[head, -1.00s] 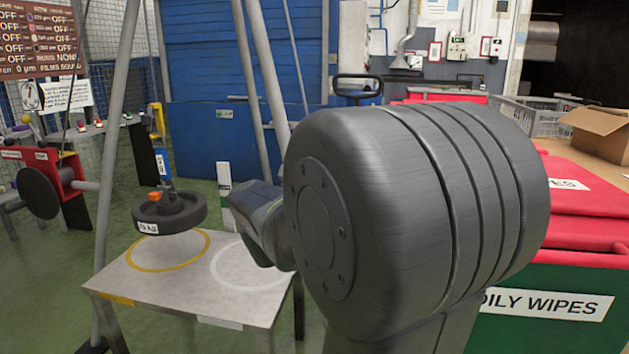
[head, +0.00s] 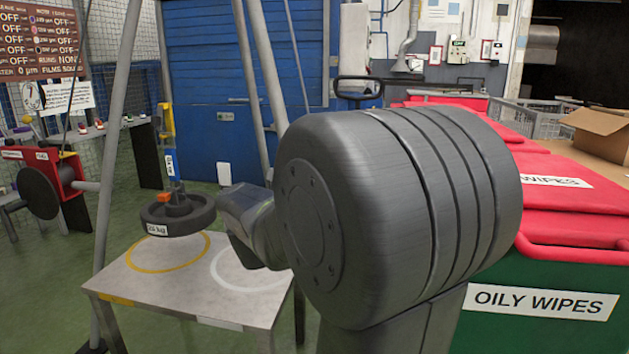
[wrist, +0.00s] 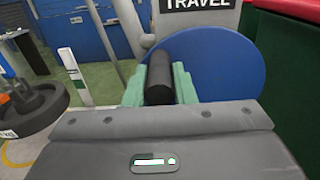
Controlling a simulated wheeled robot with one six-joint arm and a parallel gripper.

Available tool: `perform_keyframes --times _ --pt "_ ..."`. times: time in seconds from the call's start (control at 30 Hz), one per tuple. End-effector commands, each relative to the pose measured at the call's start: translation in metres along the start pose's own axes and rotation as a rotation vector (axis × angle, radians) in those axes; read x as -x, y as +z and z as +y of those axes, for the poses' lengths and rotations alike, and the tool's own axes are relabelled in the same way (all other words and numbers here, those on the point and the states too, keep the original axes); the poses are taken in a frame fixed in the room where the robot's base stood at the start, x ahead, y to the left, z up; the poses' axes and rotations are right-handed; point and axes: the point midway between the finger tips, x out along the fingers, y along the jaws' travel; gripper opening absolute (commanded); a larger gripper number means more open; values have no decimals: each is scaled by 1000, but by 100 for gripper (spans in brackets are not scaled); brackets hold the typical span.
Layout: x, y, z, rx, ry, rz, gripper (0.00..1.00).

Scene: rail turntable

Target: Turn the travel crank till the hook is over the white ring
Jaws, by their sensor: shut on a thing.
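My gripper (wrist: 158,90) is shut on the black handle (wrist: 160,72) of the travel crank, which stands on a blue disc (wrist: 215,65) under a TRAVEL sign. The head view shows my arm but hides the fingers and the crank. A dark round weight (head: 178,220) with a kg label hangs from the hook (head: 168,122), a yellow part with a blue label below it. The weight appears above the yellow ring (head: 150,268), slightly right of its middle. The white ring (head: 245,288) lies to the right, partly hidden by my arm.
The rings are on a grey table (head: 200,305). Grey frame legs (head: 118,150) stand around it. A red winch with a dark drum (head: 40,190) is at the left. A green OILY WIPES bin (head: 545,310) with red lid is close at the right.

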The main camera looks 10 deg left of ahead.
Motion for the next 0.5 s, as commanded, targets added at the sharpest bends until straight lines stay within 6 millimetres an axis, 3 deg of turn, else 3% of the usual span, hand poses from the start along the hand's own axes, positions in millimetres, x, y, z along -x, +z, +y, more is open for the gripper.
perform_keyframes --times 0.27,0.5 --pt "0 4 -1 -2 -3 -8 0" --pt "0 -5 6 -3 -1 -7 0"
